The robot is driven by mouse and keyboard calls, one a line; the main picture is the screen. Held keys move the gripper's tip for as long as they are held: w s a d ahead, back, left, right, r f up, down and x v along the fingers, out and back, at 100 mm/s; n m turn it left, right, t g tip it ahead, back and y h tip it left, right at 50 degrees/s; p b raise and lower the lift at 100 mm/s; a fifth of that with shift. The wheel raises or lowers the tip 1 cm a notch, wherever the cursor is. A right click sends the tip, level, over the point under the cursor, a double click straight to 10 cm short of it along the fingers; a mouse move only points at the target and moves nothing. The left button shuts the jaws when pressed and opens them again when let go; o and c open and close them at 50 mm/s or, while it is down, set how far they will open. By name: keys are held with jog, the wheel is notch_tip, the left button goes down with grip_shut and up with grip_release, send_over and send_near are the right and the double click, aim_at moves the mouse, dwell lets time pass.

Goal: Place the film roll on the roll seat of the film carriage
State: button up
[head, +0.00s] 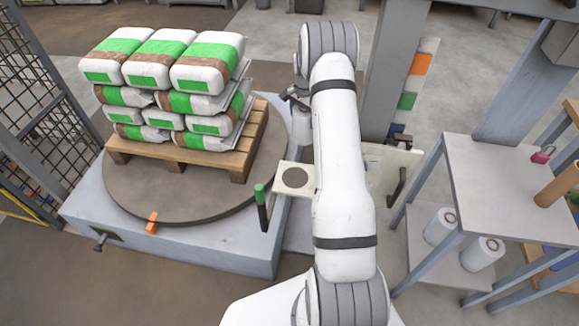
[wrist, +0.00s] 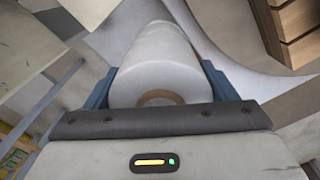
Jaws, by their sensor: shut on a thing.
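The film roll (wrist: 158,62) is white with a brown core ring at its near end. In the wrist view my gripper (wrist: 160,88) is shut on it, with a blue-grey finger on each side. The roll points away from the wrist camera. The film carriage shows there as a cream plate (head: 281,187) left of my arm, with a dark round spot, apparently the roll seat (head: 295,178). Nothing visible stands on that spot. The gap between roll and seat cannot be told.
A green-tipped lever (head: 260,198) stands beside the cream plate. A turntable (head: 130,195) bears a pallet (head: 240,155) of stacked bags at left. A grey table (head: 500,165) at right holds a pink padlock (head: 543,156); two white rolls (head: 440,226) stand on its lower shelf.

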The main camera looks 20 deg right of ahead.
jog(key=s+a+f+b, duration=0.3)
jog(key=s+a, duration=0.6)
jog(key=s, duration=0.4)
jog(key=shift+f+b, duration=0.15)
jog(key=shift+b, duration=0.3)
jog(key=shift+f, duration=0.1)
jog(key=shift+f, duration=0.15)
jog(key=o, duration=1.3)
